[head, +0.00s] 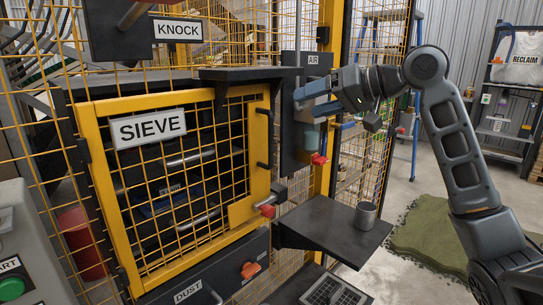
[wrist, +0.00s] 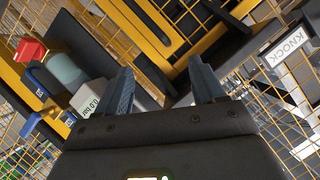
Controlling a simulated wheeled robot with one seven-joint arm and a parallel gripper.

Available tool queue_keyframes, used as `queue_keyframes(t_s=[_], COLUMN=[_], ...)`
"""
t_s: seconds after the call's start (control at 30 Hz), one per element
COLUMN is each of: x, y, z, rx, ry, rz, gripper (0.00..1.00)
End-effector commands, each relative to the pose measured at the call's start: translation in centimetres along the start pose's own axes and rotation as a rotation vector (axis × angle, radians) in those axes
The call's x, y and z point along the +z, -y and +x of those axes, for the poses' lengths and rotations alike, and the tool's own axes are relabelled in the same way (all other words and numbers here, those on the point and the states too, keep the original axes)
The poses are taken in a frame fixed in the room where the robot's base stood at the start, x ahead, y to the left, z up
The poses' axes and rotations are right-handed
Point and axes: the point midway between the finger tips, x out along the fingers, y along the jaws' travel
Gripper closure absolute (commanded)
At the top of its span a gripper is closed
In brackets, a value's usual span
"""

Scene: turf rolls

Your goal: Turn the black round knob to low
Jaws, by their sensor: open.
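I cannot make out a black round knob in either view; my gripper covers part of the panel under the AIR sign (head: 313,58). My gripper (head: 305,101) is in front of that dark panel (head: 290,150), with its jaws open and nothing seen between them. In the wrist view the two fingers of my gripper (wrist: 160,68) stand apart. A pale box reading 0.0 bar (wrist: 88,98) is left of the fingers. A grey-green cylinder (wrist: 66,70) and a red part (wrist: 31,50) are beyond it. The red part (head: 319,159) also shows low on the panel.
The yellow-framed SIEVE door (head: 185,240) is shut at left. A dark shelf (head: 320,225) holds a metal cup (head: 365,215) below my gripper. A dark ledge (head: 250,74) juts out left of the AIR sign.

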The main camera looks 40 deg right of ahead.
Motion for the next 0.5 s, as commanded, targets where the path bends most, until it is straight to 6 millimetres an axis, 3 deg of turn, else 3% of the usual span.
queue_keyframes(t_s=[0.5], x=[4.6], y=[1.9], z=[5.2], rx=[-0.113], ry=[-0.155], rz=[0.100], gripper=[0.31])
